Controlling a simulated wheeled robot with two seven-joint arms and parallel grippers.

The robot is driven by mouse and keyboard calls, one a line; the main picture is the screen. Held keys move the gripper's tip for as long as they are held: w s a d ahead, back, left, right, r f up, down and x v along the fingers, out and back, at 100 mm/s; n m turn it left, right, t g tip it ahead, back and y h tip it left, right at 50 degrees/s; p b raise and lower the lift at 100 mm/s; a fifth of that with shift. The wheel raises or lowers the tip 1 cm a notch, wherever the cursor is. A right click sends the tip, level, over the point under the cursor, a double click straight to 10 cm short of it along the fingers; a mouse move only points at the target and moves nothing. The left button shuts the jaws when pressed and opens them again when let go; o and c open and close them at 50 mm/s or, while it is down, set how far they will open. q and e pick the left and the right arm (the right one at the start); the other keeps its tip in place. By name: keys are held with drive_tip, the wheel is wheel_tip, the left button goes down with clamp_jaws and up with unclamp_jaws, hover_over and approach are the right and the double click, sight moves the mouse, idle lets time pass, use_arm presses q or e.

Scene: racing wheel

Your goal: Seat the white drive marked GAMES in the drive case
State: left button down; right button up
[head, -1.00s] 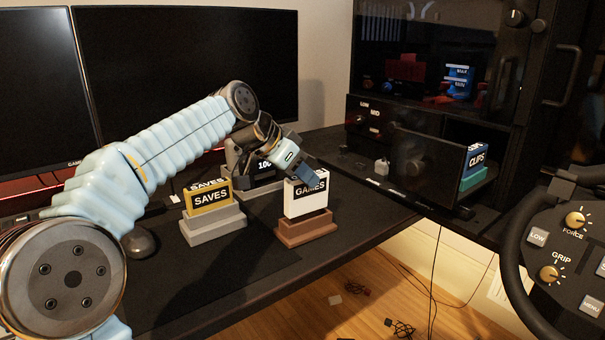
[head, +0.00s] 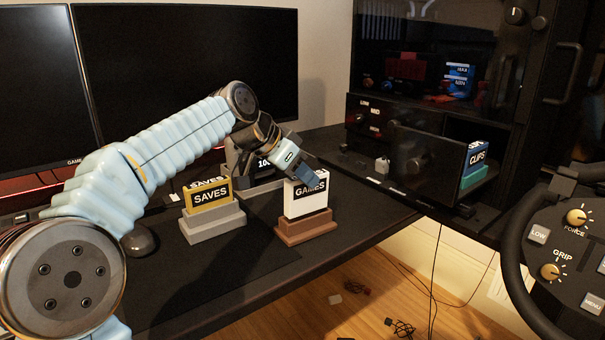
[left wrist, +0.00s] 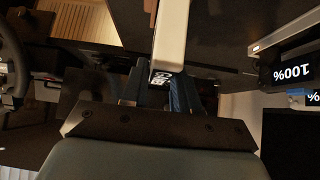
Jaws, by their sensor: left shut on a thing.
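The white drive marked GAMES (head: 306,197) stands upright on a brown base (head: 306,227) on the desk in the head view. My left gripper (head: 305,176) reaches it from above and is shut on its top part. In the left wrist view the white drive (left wrist: 170,38) lies between the fingers of my left gripper (left wrist: 163,92). A black case with an open front (head: 470,140) stands at the right; a blue drive marked CLIPS (head: 476,155) sits there on a green base (head: 474,178). I cannot tell which part is the drive case. My right gripper is out of view.
A yellow drive marked SAVES (head: 209,195) stands on a grey base (head: 213,224) left of the white drive. A display reading 100 (head: 264,163) is behind. A steering wheel (head: 520,270) is at the right. The desk's front strip is clear.

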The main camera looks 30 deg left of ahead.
sight(302, 189)
use_arm(q)
drive_tip(key=shift+f+b, duration=1.55)
drive_tip(key=shift+f, duration=0.25)
drive_tip(key=c, duration=0.8)
unclamp_jaws()
drive_tip(key=p+v, duration=0.2)
drive_tip(key=v, duration=1.2)
drive_tip(key=shift+f, duration=0.1)
